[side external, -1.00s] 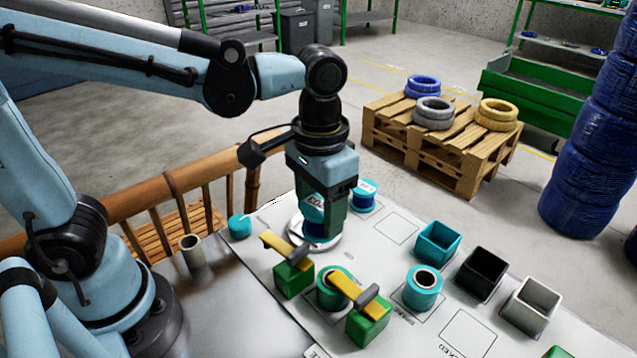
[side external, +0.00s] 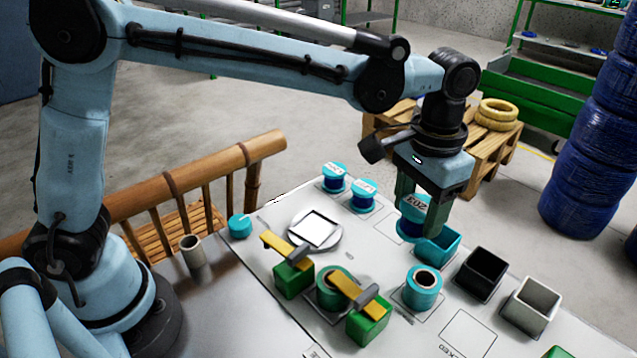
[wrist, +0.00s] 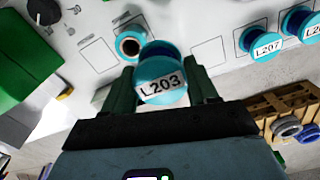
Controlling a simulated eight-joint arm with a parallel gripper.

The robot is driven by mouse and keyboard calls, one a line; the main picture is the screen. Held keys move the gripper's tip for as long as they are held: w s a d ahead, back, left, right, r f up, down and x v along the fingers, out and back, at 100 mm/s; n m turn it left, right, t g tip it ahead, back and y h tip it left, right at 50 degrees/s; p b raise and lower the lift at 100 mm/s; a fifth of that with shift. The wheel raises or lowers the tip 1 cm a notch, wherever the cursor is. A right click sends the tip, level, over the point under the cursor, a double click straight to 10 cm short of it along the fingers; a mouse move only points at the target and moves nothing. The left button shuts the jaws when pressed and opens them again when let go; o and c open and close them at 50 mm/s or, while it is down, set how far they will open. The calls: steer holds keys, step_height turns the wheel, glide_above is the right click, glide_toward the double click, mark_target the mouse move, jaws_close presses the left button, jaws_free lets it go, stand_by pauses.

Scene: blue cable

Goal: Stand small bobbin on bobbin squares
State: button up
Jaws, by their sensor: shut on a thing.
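My gripper (side external: 422,222) points down and is shut on a small teal-and-blue bobbin (side external: 411,218) labelled L203. The wrist view shows the label face of this bobbin (wrist: 162,82) between the two fingers. The bobbin appears held above the table, near the teal open box. Two similar bobbins stand upright on marked squares at the back, the left one (side external: 335,177) and the right one (side external: 363,196). In the wrist view one reads L207 (wrist: 262,38). An empty outlined square (wrist: 209,52) lies beside it. The held bobbin hides part of the table below.
A teal box (side external: 440,246), a black box (side external: 481,274) and a white box (side external: 531,304) stand at the right. A teal spool (side external: 423,288) stands in front. Green blocks with yellow clamps (side external: 293,278) and a round plate (side external: 315,231) lie left.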

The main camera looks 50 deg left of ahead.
steer(key=w+a+f, duration=0.2)
steer(key=w, duration=0.1)
steer(key=w+a+f, duration=0.2)
steer(key=a, duration=0.1)
steer(key=w+a+f, duration=0.2)
steer(key=w+f, duration=0.1)
steer(key=shift+w+a, duration=0.35)
steer(key=shift+f, duration=2)
steer(key=shift+f, duration=0.15)
steer(key=o, duration=1.2)
